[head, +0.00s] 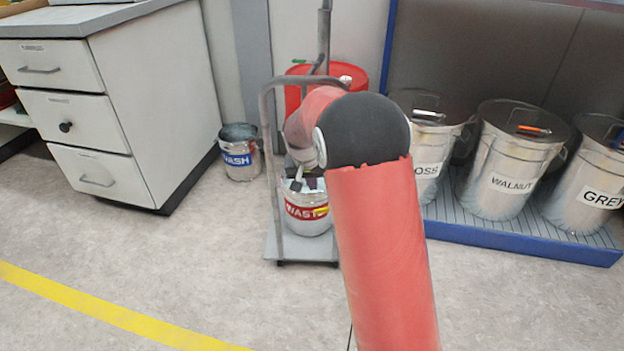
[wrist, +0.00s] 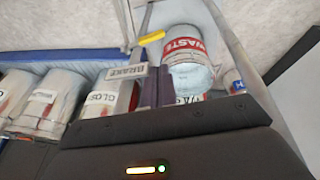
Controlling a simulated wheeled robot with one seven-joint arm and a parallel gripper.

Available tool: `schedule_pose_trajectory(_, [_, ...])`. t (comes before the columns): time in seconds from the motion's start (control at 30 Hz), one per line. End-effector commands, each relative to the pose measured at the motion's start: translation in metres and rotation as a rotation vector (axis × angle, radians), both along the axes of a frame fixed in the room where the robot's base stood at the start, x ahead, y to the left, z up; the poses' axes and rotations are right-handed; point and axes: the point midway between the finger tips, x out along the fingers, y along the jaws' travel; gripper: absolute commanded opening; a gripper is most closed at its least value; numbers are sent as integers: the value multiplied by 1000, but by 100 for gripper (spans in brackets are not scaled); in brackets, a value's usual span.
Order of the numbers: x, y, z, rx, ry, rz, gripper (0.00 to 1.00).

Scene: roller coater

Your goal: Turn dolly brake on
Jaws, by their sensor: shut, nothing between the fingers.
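The grey dolly (head: 274,245) stands on the floor, with an upright tube handle and a metal WASTE can (head: 308,222) on its platform. In the wrist view a BRAKE label (wrist: 127,73) shows just left of my gripper (wrist: 157,72), and a yellow lever (wrist: 151,38) lies beyond the fingertips, beside the WASTE can (wrist: 190,72). A small yellow piece (head: 322,211), seemingly the same lever, shows in front of the can in the head view. My gripper is shut and empty; I cannot tell whether it touches the label or lever. My arm hides part of the dolly.
A WASH bucket (head: 240,155) stands left of the dolly, beside a drawer cabinet (head: 140,110). A red container (head: 358,75) is behind. Metal bins, one marked WALNUT (head: 505,165), stand on a blue-edged platform (head: 500,240) at right. The front floor is clear, with a yellow line (head: 110,312).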

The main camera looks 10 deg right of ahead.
Motion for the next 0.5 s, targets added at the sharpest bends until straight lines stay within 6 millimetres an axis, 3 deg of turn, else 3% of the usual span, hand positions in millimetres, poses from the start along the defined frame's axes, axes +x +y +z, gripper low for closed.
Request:
schedule_pose_trajectory(0.2, [11,-10,-47,0,3,-1,0])
schedule_pose_trajectory(0.5, [10,-21,-84,1,0,1,0])
